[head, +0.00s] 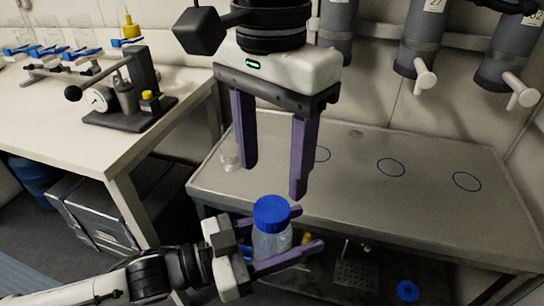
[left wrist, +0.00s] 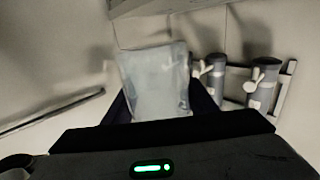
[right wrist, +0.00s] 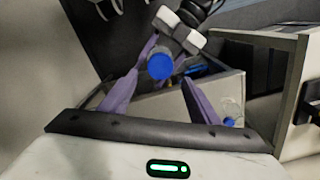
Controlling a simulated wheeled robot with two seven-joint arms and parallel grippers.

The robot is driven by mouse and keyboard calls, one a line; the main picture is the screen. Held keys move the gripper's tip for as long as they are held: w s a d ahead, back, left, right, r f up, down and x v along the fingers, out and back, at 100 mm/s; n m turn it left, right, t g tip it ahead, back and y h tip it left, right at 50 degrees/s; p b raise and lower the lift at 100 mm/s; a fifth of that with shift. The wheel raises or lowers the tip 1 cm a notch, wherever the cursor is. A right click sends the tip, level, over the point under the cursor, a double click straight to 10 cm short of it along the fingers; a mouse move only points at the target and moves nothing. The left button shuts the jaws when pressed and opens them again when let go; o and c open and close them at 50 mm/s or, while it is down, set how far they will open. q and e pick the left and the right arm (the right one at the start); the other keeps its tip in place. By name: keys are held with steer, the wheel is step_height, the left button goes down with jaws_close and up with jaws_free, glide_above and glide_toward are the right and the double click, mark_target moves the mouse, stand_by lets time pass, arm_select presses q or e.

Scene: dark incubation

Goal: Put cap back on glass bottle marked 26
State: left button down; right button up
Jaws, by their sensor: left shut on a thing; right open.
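My left gripper (head: 308,227) is shut on a clear bottle (head: 270,244), held upright in front of the grey bench. A blue cap (head: 272,212) sits on top of the bottle; I cannot tell whether it is screwed down. The bottle's pale body (left wrist: 157,82) fills the middle of the left wrist view. No number is readable on it. My right gripper (head: 272,182) is open and empty, pointing down above the cap. In the right wrist view the blue cap (right wrist: 160,66) shows between and beyond the right fingers.
The grey bench (head: 440,225) has blue circles on its bare top. A small clear vessel (head: 229,155) stands at its left end. A white bench (head: 60,130) on the left carries a press (head: 130,95). Grey cylinders (head: 420,45) hang on the wall. A blue ring (head: 407,291) lies low at right.

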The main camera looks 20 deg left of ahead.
mark_target(272, 208)
steer(key=shift+n, duration=0.3)
steer(key=shift+f, duration=3.95)
